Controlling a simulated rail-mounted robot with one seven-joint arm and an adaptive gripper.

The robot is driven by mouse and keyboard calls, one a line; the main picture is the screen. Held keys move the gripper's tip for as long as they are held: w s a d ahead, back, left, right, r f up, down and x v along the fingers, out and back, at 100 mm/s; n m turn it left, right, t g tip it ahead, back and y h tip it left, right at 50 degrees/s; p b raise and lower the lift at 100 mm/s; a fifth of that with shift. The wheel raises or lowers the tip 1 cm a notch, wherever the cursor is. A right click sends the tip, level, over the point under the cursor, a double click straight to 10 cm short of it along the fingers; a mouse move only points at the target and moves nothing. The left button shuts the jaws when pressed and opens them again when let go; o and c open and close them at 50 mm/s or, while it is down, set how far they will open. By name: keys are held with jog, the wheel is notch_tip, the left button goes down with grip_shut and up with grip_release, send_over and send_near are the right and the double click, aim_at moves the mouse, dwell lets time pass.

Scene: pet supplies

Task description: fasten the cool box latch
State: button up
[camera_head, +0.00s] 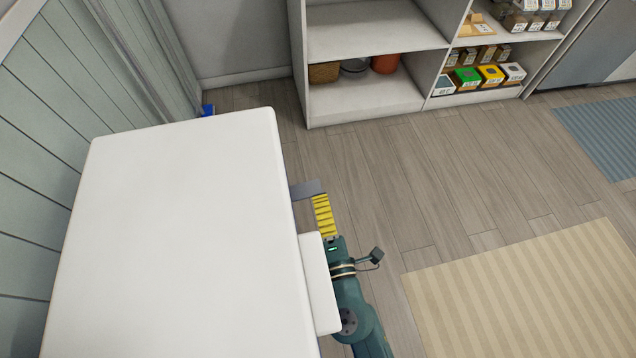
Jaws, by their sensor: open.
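The cool box (180,230) shows from above as a large white box with a closed-looking flat lid, filling the left and middle of the view. A white tab (318,285) stands out from its right side; I cannot tell whether this is the latch or a handle. A grey flat piece (305,188) juts from the same side farther back. My gripper (323,214), with a yellow ribbed part at its end, is beside the right side, close to the grey piece. I cannot tell whether they touch. It is open, with nothing visible in it. The box's front face is hidden.
A pale panelled wall (40,120) runs along the left. White shelves (375,95) with bowls and small boxes stand at the back. A striped beige rug (530,295) and a blue mat (605,135) lie on the right. The wooden floor between is clear.

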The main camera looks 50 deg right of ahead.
aim_at(318, 187)
jog(key=x, duration=0.4)
jog(key=shift+w+d, duration=0.15)
jog(key=shift+w, duration=0.1)
grip_shut()
jog(key=shift+f, duration=0.1)
